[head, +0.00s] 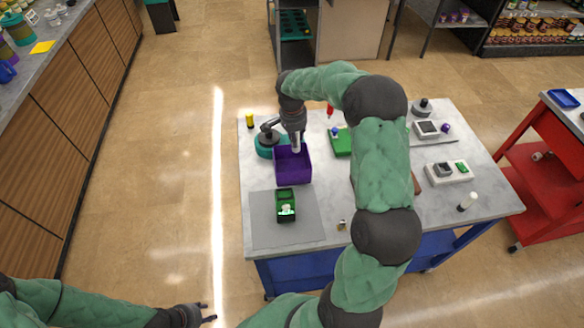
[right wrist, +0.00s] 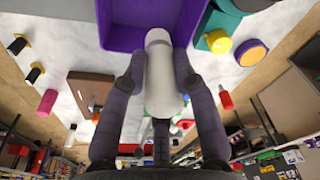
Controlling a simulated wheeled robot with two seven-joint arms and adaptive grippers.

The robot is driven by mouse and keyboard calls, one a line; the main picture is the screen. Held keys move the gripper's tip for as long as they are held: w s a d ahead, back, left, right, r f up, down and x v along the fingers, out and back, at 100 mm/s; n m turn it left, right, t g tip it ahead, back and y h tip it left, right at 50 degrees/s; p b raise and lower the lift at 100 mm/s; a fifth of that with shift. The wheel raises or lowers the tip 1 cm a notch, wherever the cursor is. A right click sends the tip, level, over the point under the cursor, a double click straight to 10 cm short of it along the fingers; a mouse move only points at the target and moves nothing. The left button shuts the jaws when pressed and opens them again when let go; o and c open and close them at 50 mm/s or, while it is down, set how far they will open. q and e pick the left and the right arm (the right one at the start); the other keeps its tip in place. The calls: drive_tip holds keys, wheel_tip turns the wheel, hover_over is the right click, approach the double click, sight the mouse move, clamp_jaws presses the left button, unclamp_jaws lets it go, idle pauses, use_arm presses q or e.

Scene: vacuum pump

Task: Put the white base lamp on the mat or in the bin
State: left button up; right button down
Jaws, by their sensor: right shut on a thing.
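My right gripper (head: 295,138) is shut on a white rounded cylinder, which looks like the white base lamp (right wrist: 162,85). In the right wrist view its two fingers grip the cylinder from both sides. In the head view the gripper points down over the purple bin (head: 293,176), with the white end at the bin's back part. Whether it touches the bin is unclear. The grey mat (head: 263,228) lies in front of the bin. My left gripper (head: 208,311) is open and empty at the bottom left, off the table.
A green box (head: 285,210) stands on the mat. A teal round-based device (head: 264,150) stands left of the bin. A green tray (head: 341,141), a white cylinder (head: 467,202) and a white tray (head: 448,173) are on the table (head: 410,245). My right arm hides the table's middle.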

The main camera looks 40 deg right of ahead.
drive_tip(key=c, duration=0.9)
unclamp_jaws()
drive_tip(key=r, duration=0.4)
drive_tip(key=a+r, duration=0.1)
drive_tip(key=r, duration=0.7)
drive_tip(key=shift+s+a, duration=0.2)
drive_tip(key=shift+a+f, duration=0.1)
